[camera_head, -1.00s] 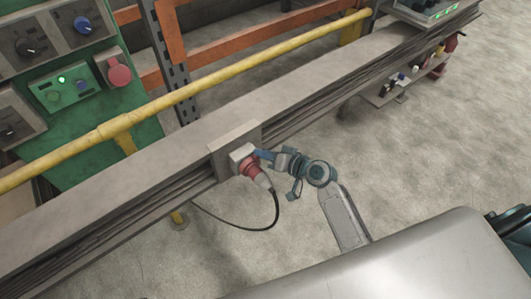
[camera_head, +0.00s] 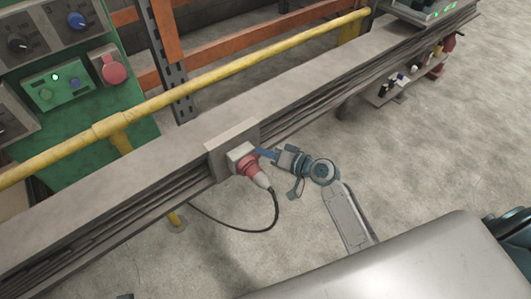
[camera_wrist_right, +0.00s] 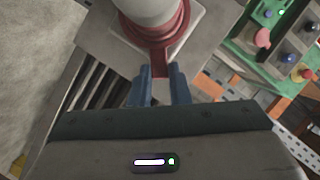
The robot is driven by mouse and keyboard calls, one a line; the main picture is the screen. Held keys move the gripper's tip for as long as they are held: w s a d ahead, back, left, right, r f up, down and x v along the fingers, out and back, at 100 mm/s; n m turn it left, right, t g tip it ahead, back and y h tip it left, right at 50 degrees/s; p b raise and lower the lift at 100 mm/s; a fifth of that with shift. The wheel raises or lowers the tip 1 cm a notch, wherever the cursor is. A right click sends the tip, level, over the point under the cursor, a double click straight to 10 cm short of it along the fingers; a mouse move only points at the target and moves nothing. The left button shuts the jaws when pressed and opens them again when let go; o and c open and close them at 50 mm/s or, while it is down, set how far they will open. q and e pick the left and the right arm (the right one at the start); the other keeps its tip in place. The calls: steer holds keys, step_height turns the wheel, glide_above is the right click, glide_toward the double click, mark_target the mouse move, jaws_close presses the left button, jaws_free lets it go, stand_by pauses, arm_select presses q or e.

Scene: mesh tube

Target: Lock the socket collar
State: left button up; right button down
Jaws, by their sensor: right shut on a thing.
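The red socket collar (camera_head: 247,165) sits at the white socket (camera_head: 239,152) on a grey plate on the beam's side. A red and white plug (camera_head: 262,180) points down and right from it, with a black cable hanging below. In the right wrist view the red collar (camera_wrist_right: 184,27) rings the pale plug body (camera_wrist_right: 147,10), and its red tab (camera_wrist_right: 160,62) reaches down between my blue fingers. My right gripper (camera_head: 264,153) is shut on this tab, right beside the socket; it also fills the lower right wrist view (camera_wrist_right: 162,82). My left gripper is not seen.
The grey beam (camera_head: 120,190) runs diagonally, with a yellow rail (camera_head: 220,75) behind it. The black cable (camera_head: 262,228) loops below the plug. Floor right of the beam is open.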

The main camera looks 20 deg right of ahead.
steer(key=c, duration=1.4)
jaws_free()
steer(key=shift+o, duration=0.2)
steer(key=shift+d, duration=0.1)
